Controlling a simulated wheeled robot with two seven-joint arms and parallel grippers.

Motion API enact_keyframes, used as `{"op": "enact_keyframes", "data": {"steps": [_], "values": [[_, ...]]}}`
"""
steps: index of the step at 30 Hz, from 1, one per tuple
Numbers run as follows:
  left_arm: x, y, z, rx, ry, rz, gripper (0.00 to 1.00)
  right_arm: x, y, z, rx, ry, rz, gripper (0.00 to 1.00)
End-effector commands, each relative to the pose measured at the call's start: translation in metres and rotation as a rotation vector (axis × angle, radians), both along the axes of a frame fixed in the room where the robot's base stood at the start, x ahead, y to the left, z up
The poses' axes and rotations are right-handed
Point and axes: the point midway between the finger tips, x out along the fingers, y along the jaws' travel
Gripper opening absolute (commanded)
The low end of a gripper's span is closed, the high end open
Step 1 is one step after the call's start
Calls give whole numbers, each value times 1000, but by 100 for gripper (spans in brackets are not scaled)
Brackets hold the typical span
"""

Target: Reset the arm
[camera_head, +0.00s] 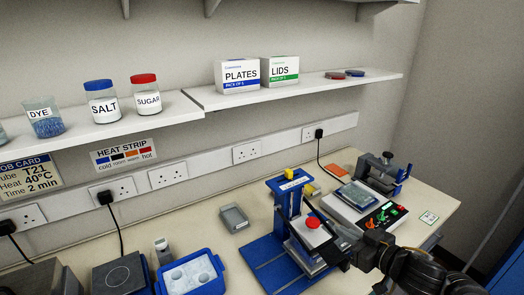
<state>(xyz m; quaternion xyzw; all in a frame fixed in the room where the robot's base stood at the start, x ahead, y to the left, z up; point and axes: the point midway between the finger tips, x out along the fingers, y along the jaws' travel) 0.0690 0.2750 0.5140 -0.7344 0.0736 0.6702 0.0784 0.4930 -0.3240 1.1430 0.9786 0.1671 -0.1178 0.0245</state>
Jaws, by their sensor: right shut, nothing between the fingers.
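My right arm comes in from the lower right. My left gripper is not in view.
A white unit with coloured buttons (385,216) stands behind the gripper, with a dark clamp (380,172) beyond. A grey box (234,218), blue tub (217,265) and dark plate unit (121,274) stand leftward. A shelf (300,87) runs above.

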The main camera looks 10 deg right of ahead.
Motion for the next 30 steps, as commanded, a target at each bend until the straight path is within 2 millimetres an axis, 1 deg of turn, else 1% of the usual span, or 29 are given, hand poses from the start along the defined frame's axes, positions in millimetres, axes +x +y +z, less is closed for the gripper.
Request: {"op": "enact_keyframes", "data": {"steps": [2,4,5,7,8,9,11,12,14,15,18,23,24,25,27,29,30], "values": [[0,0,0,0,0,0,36,-4,2,-9,-5,16,-19,0],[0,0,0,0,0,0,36,-11,3,-27,-24,48,-63,0],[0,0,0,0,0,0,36,-17,4,-38,-37,73,-90,0],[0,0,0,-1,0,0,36,-36,8,-70,-76,157,-161,0],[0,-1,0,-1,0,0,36,-47,10,-85,-97,205,-192,0],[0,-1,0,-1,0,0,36,-64,13,-105,-127,276,-226,0],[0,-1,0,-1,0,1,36,-91,19,-131,-165,388,-262,0],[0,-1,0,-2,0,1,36,-108,23,-145,-188,458,-274,0],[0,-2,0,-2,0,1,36,-132,31,-163,-216,554,-279,0],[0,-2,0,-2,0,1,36,-147,36,-172,-229,613,-278,0],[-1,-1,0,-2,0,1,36,-182,50,-190,-254,749,-259,0],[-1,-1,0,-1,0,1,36,-234,73,-208,-269,939,-200,0],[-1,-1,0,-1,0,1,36,-247,80,-211,-269,985,-180,0],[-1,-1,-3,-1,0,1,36,-249,81,-220,-273,1003,-173,0],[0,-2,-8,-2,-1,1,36,-240,80,-250,-281,1004,-174,0],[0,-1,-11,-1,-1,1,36,-236,81,-272,-283,1012,-173,0],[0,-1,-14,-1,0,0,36,-234,81,-288,-284,1017,-172,0]]}}
